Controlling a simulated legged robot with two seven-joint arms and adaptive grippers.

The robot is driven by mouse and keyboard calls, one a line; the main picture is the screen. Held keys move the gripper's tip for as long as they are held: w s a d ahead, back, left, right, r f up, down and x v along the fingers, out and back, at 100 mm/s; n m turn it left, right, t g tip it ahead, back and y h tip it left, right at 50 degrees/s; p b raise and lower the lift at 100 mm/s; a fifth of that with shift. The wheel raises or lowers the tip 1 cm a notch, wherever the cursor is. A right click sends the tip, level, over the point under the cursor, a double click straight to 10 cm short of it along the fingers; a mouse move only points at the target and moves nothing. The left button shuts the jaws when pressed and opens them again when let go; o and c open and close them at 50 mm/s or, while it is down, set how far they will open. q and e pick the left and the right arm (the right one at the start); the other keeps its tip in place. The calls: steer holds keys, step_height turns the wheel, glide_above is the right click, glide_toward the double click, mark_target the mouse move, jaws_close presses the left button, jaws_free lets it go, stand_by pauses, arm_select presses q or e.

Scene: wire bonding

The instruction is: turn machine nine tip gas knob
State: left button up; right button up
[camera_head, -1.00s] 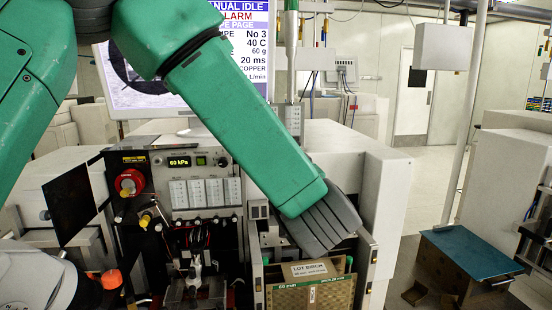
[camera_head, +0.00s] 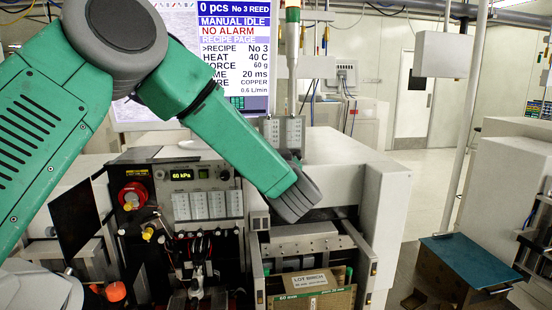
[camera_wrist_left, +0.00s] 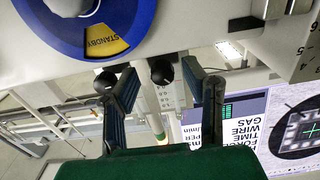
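In the head view my left arm's green link crosses in front of the screen and ends in a dark grey ribbed part (camera_head: 297,198) above the machine's front bay; no fingers can be made out there. In the left wrist view my left gripper (camera_wrist_left: 168,90) is open, its two dark blue-padded fingers apart. A small black round knob (camera_wrist_left: 161,70) shows between the fingers, apart from them. Another black knob (camera_wrist_left: 105,82) is near the left finger. A blue dial (camera_wrist_left: 85,25) with a yellow STANDBY label is above. No tip gas label is readable. My right gripper is not in view.
The screen (camera_head: 243,60) shows MANUAL IDLE and NO ALARM. The panel has a 60 kPa display (camera_head: 190,174) and a red knob (camera_head: 131,196). A cardboard box (camera_head: 312,285) sits in the front bay.

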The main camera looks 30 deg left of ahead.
arm_select(q)
steer(key=shift+a, duration=0.15)
jaws_close()
steer(key=n+b, duration=0.3)
steer(key=n, duration=0.1)
jaws_free()
